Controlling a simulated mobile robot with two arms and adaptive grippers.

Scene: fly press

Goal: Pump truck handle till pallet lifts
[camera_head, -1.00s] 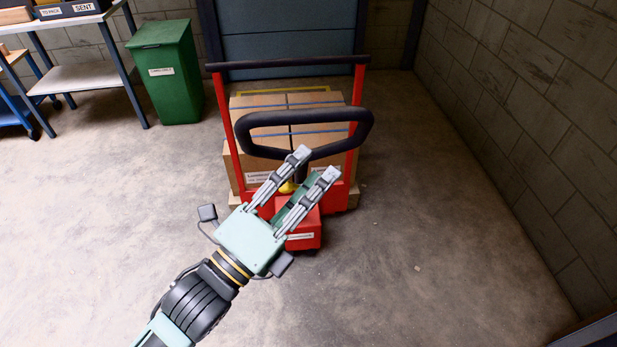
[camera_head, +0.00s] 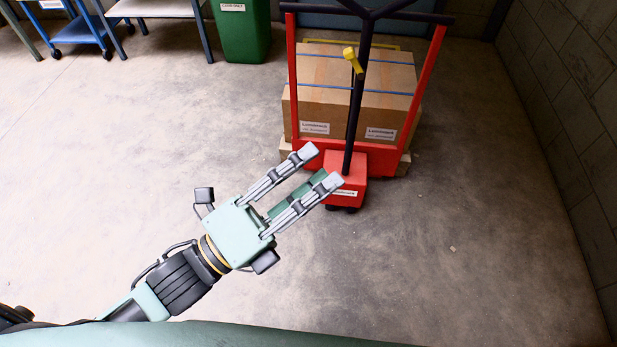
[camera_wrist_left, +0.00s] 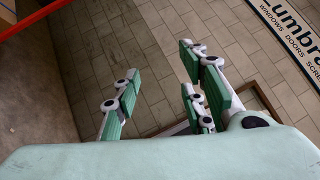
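The red pallet truck (camera_head: 345,190) stands at the upper middle of the head view. Its black handle shaft (camera_head: 355,110) rises steeply, and its forked top is cut off by the upper picture edge. A yellow lever (camera_head: 352,62) sits on the shaft. The pallet (camera_head: 404,165) shows only as wood edges under the boxes; I cannot tell whether it is clear of the floor. My left gripper (camera_head: 322,165) is open and empty, in front of the truck's base in the picture and off the handle. Its spread fingers also show in the wrist view (camera_wrist_left: 158,85). My right gripper is out of view.
Strapped cardboard boxes (camera_head: 350,85) sit inside the red frame (camera_head: 290,80). A green bin (camera_head: 240,35) and a bench (camera_head: 160,8) stand at the back left. A block wall (camera_head: 570,110) bounds the right. Open floor lies to the left and right of the truck.

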